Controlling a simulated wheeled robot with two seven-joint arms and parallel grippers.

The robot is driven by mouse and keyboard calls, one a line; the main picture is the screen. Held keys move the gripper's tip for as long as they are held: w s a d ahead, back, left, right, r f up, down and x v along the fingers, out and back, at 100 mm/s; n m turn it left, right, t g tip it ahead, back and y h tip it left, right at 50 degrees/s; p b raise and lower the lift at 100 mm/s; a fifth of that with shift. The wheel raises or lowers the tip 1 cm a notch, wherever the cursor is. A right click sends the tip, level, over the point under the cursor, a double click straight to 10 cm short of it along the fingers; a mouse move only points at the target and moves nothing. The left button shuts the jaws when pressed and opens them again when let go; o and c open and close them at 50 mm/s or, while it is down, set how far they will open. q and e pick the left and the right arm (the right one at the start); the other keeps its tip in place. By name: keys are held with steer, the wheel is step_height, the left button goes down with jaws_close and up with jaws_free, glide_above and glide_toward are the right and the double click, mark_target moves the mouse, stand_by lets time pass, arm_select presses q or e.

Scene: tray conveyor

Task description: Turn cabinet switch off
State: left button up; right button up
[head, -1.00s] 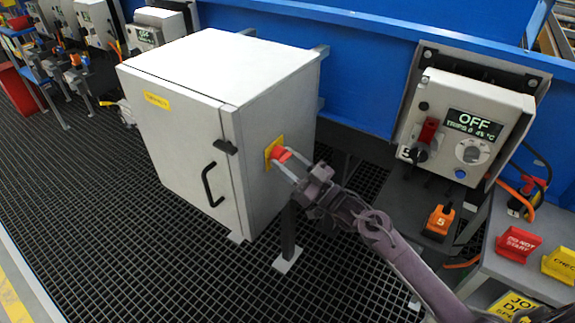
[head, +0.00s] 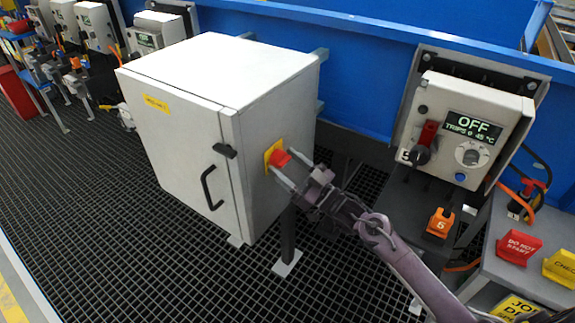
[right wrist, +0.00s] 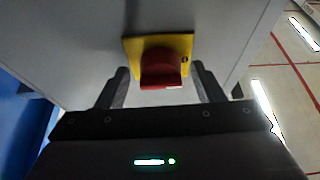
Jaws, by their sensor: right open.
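The white cabinet (head: 180,130) stands on the black grating with its door closed. Its switch is a red knob (head: 279,157) on a yellow plate (head: 268,153) on the right side wall. In the right wrist view the red knob (right wrist: 161,69) sits in front of the yellow plate (right wrist: 130,46). My right gripper (head: 284,171) is open at the switch; in the right wrist view its two fingers (right wrist: 160,88) stand on either side of the knob, with gaps between. I cannot tell whether a fingertip touches the plate. My left gripper is out of view.
A control box (head: 470,120) reading OFF hangs on the blue conveyor side (head: 365,75). A grey bench (head: 507,266) at the right holds a red tag (head: 518,247) and a yellow tag (head: 560,266). The grating before the cabinet is clear.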

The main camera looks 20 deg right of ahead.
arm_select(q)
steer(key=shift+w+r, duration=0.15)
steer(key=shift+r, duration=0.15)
arm_select(e)
steer(key=v, duration=0.7)
steer(key=shift+s+d+f, duration=0.2)
steer(key=shift+s+d, duration=0.05)
